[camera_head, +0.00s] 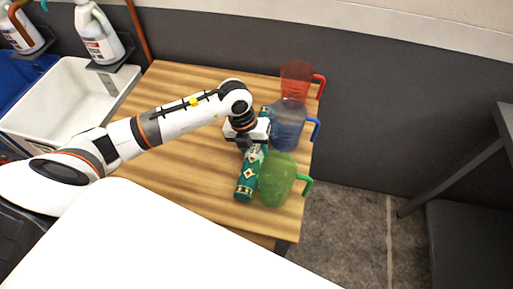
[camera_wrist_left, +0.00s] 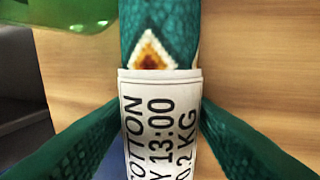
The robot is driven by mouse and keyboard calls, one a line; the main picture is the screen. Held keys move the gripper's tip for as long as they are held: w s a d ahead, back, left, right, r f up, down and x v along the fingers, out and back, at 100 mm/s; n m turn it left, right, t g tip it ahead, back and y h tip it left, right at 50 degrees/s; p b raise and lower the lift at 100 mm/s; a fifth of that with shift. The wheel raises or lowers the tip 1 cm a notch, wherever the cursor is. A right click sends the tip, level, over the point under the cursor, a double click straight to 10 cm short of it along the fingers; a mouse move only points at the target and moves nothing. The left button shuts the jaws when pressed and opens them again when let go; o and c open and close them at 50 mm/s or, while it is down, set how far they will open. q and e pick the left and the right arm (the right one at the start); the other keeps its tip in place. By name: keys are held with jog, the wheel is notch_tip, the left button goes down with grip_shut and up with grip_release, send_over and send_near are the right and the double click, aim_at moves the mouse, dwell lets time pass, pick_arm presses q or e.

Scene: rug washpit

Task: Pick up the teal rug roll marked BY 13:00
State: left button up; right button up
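The teal rug roll (camera_head: 247,178) with a cream and gold pattern is on the wooden table, close to the jugs. My left gripper (camera_head: 248,143) is over its middle, pointing down, and hides part of it. In the left wrist view the roll (camera_wrist_left: 160,22) runs up the picture with a white label (camera_wrist_left: 160,125) reading COTTON, 13:00 and 0.2 KG. The left fingers (camera_wrist_left: 160,112) meet both sides of the roll at the label with no gap visible. Whether the roll is off the table cannot be told. My right gripper is not in view.
A green jug (camera_head: 278,182), a blue jug (camera_head: 288,125) and a red jug (camera_head: 297,80) stand along the table's right edge, very close to the roll. The wooden table (camera_head: 185,165) is clear on the left. A white basin (camera_head: 70,98) and white bottles (camera_head: 97,35) are at the left.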

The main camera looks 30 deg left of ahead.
pick_arm(q)
jog(key=c, duration=0.7)
jog(key=shift+c, duration=0.2)
jog(key=shift+r, duration=0.15)
